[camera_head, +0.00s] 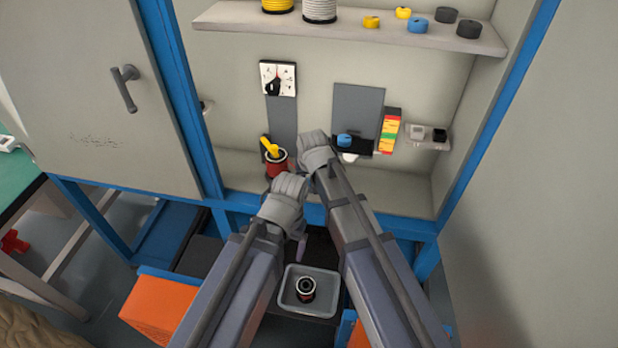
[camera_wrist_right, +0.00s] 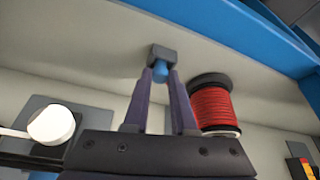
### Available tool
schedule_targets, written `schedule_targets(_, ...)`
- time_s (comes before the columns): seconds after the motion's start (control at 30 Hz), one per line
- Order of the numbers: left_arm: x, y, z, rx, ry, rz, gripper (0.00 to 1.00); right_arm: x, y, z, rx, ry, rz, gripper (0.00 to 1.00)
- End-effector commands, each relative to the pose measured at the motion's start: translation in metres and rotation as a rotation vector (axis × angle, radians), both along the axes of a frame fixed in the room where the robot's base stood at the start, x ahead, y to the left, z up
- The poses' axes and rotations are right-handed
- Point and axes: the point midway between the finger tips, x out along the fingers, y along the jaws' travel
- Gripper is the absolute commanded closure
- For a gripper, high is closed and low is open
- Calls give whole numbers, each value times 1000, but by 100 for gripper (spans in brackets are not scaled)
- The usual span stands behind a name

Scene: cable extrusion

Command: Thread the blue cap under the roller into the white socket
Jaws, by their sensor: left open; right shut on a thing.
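In the right wrist view my right gripper (camera_wrist_right: 160,75) is shut on the small blue cap (camera_wrist_right: 161,70), at a dark grey block (camera_wrist_right: 163,52). I cannot tell whether the cap touches that block. A white round part (camera_wrist_right: 50,125) on a white bar shows at the left; it may be the roller or the socket. In the head view a white part (camera_head: 348,157) shows under a black bracket with a blue piece (camera_head: 345,140) on top. My left gripper (camera_head: 288,190) is open in front of the red spool. My right gripper (camera_head: 316,150) hides its own fingertips there.
The red spool (camera_head: 277,166) with a yellow piece stands left of my right gripper; it also shows in the right wrist view (camera_wrist_right: 211,108). A dial (camera_head: 278,78) is on the back wall. A shelf (camera_head: 340,28) holds spools and caps.

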Motion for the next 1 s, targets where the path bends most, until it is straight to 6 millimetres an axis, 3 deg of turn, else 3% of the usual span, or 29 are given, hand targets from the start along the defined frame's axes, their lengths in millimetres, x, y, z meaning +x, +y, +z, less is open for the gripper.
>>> schedule_targets(0.03, 0, 0, 0, 0, 0, 0, 13, 0, 0, 0, 0, 0, 0, 73)
schedule_targets(0.33, 0, 0, 0, 0, 0, 0, 13, 0, 0, 0, 0, 0, 0, 40)
schedule_targets(0.67, 0, 0, 2, 0, 0, 0, 13, -1, 0, 2, 0, 0, 0, 40)
schedule_targets(1.0, 0, 0, 31, 0, 0, 0, 13, -12, -1, 31, 0, 0, 0, 40)
